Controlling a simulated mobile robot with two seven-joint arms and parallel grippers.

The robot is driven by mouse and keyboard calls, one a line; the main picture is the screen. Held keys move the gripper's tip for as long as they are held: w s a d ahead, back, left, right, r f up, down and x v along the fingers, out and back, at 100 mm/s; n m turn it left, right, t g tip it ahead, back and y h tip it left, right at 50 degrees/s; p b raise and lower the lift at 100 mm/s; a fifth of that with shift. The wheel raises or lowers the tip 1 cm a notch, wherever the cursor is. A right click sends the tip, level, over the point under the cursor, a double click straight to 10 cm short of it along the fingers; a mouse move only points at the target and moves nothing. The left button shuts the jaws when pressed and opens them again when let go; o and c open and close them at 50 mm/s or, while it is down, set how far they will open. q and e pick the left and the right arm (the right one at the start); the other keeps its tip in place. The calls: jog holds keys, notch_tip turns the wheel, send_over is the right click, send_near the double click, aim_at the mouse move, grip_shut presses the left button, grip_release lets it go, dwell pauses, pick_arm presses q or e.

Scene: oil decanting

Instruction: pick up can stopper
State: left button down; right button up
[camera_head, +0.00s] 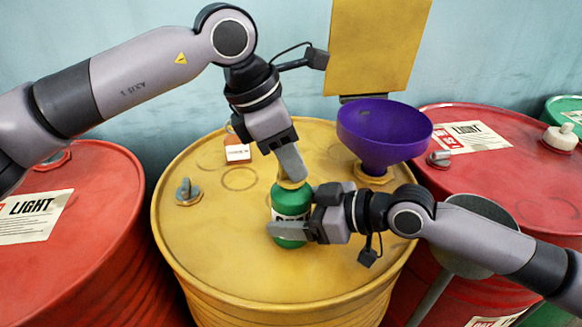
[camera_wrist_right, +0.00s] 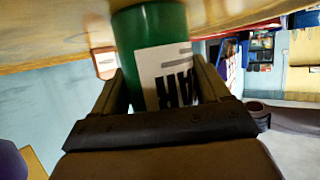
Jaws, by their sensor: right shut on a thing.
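A green can (camera_head: 289,205) with a white label stands upright on the yellow drum (camera_head: 200,245). It also shows in the right wrist view (camera_wrist_right: 150,30), where the picture is upside down. My right gripper (camera_head: 290,217) is shut on the can's body, one finger on each side. The tan stopper (camera_head: 293,184) is at the top of the can, partly hidden by my left gripper (camera_head: 292,172). My left gripper points down from above, its fingertips right at the stopper. Whether its fingers are open or shut on the stopper does not show.
A purple funnel (camera_head: 384,135) stands in the drum at its back right. A metal bung (camera_head: 187,192) is at the drum's left, and a small orange-and-white item (camera_head: 238,153) stands at the back. Red drums (camera_head: 85,245) flank it. The drum's front top is clear.

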pick_arm(q)
notch_tip(320, 180, up, 10)
jog(key=shift+r, duration=0.1)
pick_arm(e)
jog(key=o, duration=1.3)
